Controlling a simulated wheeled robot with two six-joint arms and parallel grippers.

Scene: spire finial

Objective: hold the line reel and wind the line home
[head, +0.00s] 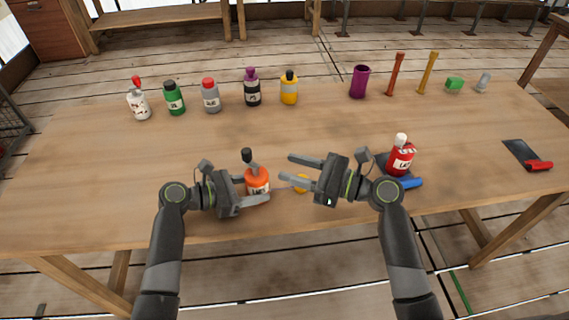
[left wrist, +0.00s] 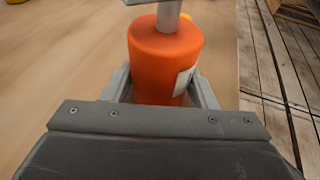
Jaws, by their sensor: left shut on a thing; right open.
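The likely line reel is an orange bottle-shaped thing (head: 257,183) with a pale label and a dark knob on a stem, near the table's front edge. My left gripper (head: 254,189) is shut around its body, which looks upright. In the left wrist view the orange body (left wrist: 160,55) sits between both fingers, with a grey stem on top and a bit of yellow behind. My right gripper (head: 287,170) is open and empty, to the right of it and apart. No line can be made out.
Several bottles (head: 211,97) stand along the back left. A purple cup (head: 359,82) and two upright sticks (head: 427,74) stand at the back right. A red bottle (head: 401,158) is close beside my right wrist, near a blue-handled tool (head: 411,183). The table's middle is clear.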

